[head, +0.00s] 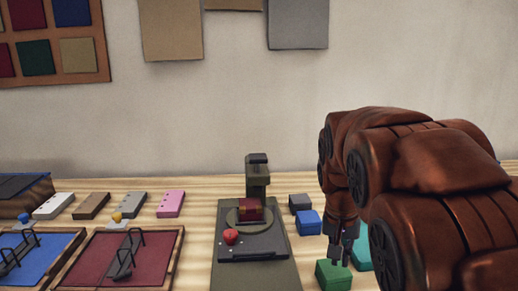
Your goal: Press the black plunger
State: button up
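A dark press (258,176) stands on a grey base plate (262,271) in the middle of the table. Its upright head has a black cap, which looks like the plunger (257,158). A dark red block (250,209) sits under the head on a round seat. A red knob (231,237) is on the front left of the base. My gripper (341,262) points down to the right of the press, at or just above a green block (333,276). Its fingers are small here, and I cannot tell whether they touch the block or how far apart they are.
Left are a blue tray (68,250), a dark red tray (155,247) and several flat coloured pieces (171,203). Wall panels hang behind.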

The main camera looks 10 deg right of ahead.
jog(key=s+a+f+n, duration=0.1)
jog(key=s+a, duration=0.1)
jog(key=s, duration=0.1)
jog(key=s+a+f+n+g, duration=0.1)
jog(key=s+a+f, duration=0.1)
jog(key=s, duration=0.2)
jog(key=s+a+f+n+y, duration=0.1)
jog(key=s+a+f, duration=0.1)
jog(key=s, duration=0.1)
jog(key=shift+s+a+f+g, duration=0.2)
jog(key=shift+s+a+g, duration=0.05)
jog(key=shift+s+g, duration=0.15)
grip_shut()
jog(key=s+a+f+n+g, duration=0.1)
jog(key=s+a+f+n, duration=0.1)
jog(key=s, duration=0.4)
jog(key=s+a+f+n+g, duration=0.1)
jog(key=s+a+f+n, duration=0.1)
jog(key=s, duration=0.4)
jog(key=shift+s+a+f+y, duration=0.25)
jog(key=shift+a+f+y, duration=0.05)
jog(key=shift+f, duration=0.35)
